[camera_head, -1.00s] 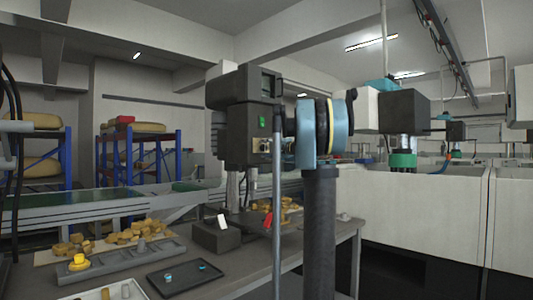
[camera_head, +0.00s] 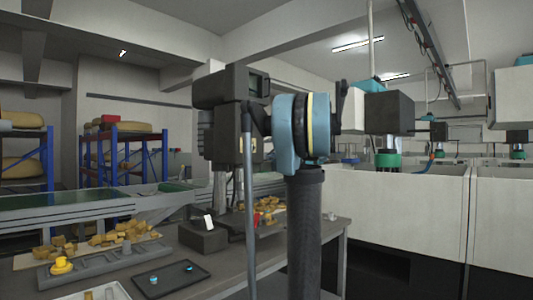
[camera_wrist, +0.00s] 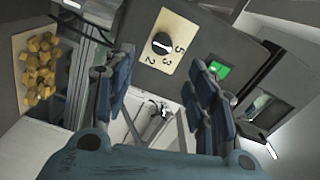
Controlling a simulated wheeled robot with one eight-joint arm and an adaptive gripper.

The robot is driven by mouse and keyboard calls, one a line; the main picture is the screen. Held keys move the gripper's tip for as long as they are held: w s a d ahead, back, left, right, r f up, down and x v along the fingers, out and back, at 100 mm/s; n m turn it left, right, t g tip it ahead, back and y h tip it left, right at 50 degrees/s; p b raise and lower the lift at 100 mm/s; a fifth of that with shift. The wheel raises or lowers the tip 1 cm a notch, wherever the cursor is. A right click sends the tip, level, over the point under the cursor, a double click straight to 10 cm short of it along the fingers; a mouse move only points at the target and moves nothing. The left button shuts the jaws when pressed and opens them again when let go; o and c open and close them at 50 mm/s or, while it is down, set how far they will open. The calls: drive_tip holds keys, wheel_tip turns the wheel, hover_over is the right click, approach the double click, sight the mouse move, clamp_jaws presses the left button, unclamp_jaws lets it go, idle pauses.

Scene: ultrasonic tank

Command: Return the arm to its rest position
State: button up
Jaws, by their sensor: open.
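My gripper (camera_wrist: 158,95) shows in the wrist view with its blue and dark fingers spread apart and nothing between them. Beyond the fingers is a grey machine panel with a black dial (camera_wrist: 161,43) on a cream plate marked with numbers, and a lit green button (camera_wrist: 218,69). In the head view my arm, with a blue joint and a black upright link, stands in front of the dark machine (camera_head: 228,130). My gripper's fingers cannot be clearly made out there.
The grey table (camera_head: 225,265) at the left bears yellowish pieces (camera_head: 125,233), a grey tray (camera_head: 100,265), a black tray (camera_head: 172,277) and a dark block (camera_head: 203,236). White tanks (camera_head: 400,210) stand at the right. Blue shelves (camera_head: 125,155) stand behind a conveyor (camera_head: 100,208).

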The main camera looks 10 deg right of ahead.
drive_tip(key=shift+s, duration=0.15)
idle(0.3)
drive_tip(key=s+a+f+n+g+h, duration=0.1)
drive_tip(key=s+a+f+n+g, duration=0.25)
drive_tip(key=s+a+f, duration=0.55)
drive_tip(key=s+a+f+n+g+h, duration=0.15)
drive_tip(key=s+a+f+g, duration=0.3)
drive_tip(key=s+f, duration=0.85)
drive_tip(key=s+d+f+n+g+h, duration=0.1)
drive_tip(key=s+d+f+g+h, duration=0.1)
drive_tip(key=s+f, duration=1)
drive_tip(key=s+d+f+n+g+h, duration=0.2)
drive_tip(key=s+d+f+h, duration=0.2)
drive_tip(key=s+f, duration=0.8)
wheel_tip(320, 180, down, 5)
drive_tip(key=shift+s+d+r+n+h, duration=0.1)
drive_tip(key=shift+s+d+n+h, duration=0.2)
drive_tip(key=shift+h, duration=0.75)
drive_tip(key=shift+w+f, duration=0.25)
drive_tip(key=shift+w, duration=0.15)
